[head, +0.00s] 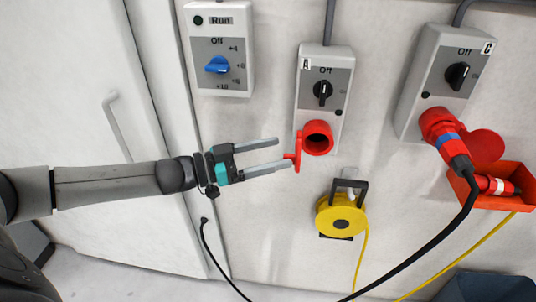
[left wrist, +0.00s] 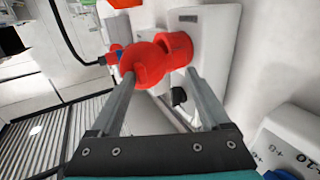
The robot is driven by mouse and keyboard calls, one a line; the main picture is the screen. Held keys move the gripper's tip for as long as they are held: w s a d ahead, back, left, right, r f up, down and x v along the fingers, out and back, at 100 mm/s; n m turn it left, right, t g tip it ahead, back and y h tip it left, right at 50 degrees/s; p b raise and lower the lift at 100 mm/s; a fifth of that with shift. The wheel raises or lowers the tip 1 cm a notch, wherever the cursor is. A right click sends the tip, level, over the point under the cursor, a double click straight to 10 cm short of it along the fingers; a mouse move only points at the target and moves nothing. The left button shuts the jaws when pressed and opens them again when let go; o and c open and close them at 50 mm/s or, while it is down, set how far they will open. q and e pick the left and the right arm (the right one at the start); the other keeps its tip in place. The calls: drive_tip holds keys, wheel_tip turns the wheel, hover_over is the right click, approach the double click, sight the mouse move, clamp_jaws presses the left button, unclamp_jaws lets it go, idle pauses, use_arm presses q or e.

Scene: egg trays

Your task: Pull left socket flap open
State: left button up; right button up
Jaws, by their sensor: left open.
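The left socket (head: 318,138) is a red round socket at the bottom of the grey switch box marked A (head: 323,75). Its red flap (head: 298,151) stands out at the socket's left side, seen nearly edge-on, and the socket mouth shows uncovered. My left gripper (head: 284,152) is open, with its fingertips by the flap. In the left wrist view, the round flap (left wrist: 147,65) lies between the two fingertips, nearer the left one, with the socket (left wrist: 177,48) behind it. I cannot tell whether a finger touches the flap. My right gripper is in neither view.
A box with a blue knob (head: 218,64) hangs at upper left. At right, a red plug (head: 440,128) sits in the box marked C (head: 445,75), near a red-orange bin (head: 482,203). A yellow cable reel (head: 341,216) hangs below the left socket.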

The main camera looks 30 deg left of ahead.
use_arm(q)
drive_tip(key=shift+w+a+r+y, duration=0.25)
drive_tip(key=shift+a+r+y, duration=0.05)
drive_tip(key=shift+a, duration=0.35)
drive_tip(key=p+v, duration=0.2)
drive_tip(key=v, duration=1.3)
drive_tip(key=shift+s+d+f, duration=0.15)
drive_tip(key=shift+s+f, duration=0.2)
drive_tip(key=shift+f, duration=0.15)
